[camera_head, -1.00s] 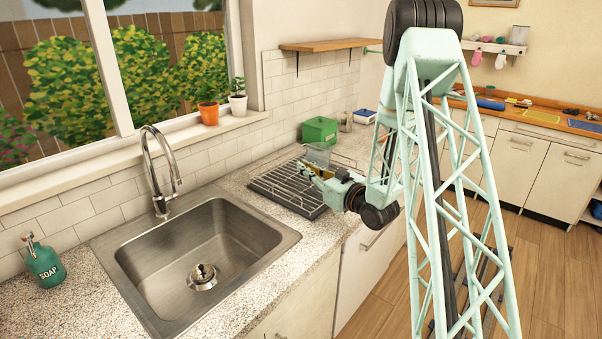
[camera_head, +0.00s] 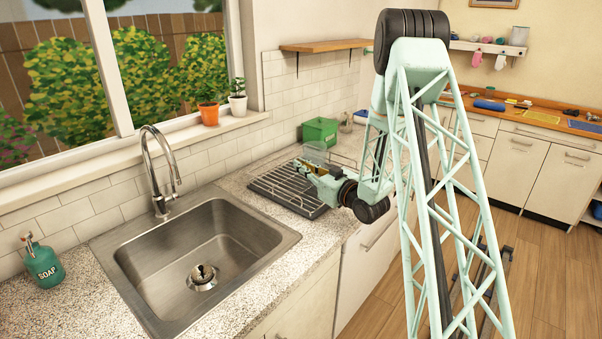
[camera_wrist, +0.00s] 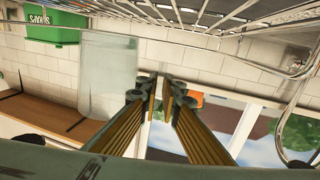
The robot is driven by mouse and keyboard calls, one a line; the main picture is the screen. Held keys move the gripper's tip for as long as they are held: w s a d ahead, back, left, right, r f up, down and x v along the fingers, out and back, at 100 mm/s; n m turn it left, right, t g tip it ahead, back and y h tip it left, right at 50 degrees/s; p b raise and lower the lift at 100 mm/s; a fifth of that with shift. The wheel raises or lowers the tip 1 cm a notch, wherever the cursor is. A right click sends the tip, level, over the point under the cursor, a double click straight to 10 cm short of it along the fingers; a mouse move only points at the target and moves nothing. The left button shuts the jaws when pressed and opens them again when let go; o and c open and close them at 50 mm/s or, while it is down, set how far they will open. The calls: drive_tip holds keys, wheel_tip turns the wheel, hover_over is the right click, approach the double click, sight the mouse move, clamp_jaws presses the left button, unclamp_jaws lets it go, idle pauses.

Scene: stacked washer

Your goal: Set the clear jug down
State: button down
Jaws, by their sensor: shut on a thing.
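The clear jug (camera_head: 314,152) is a see-through vessel above the far part of the dark drying rack (camera_head: 283,187). It also shows in the wrist view (camera_wrist: 108,75), left of the fingers, where the scene appears upside down. My gripper (camera_head: 308,166) is at the jug's near side in the head view. In the wrist view my gripper (camera_wrist: 160,92) has its fingers close together at the jug's side, shut on it; the exact gripped part is hard to make out. The jug looks roughly upright. I cannot tell whether its base touches the rack.
A green box (camera_head: 320,130) stands behind the rack against the tiled wall. The steel sink (camera_head: 215,245) and tall faucet (camera_head: 160,170) are left of the rack. A wooden shelf (camera_head: 325,45) hangs above. Bare counter (camera_head: 235,180) lies between sink and rack.

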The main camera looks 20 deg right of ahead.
drive_tip(key=shift+f, duration=1.3)
drive_tip(key=shift+f+b, duration=0.15)
drive_tip(key=shift+b, duration=0.25)
drive_tip(key=c, duration=2.9)
unclamp_jaws()
drive_tip(key=shift+o, duration=0.2)
drive_tip(key=shift+r, duration=0.2)
drive_tip(key=shift+p+v, duration=0.6)
drive_tip(key=shift+v, duration=5.45)
drive_tip(key=shift+w+a, duration=0.15)
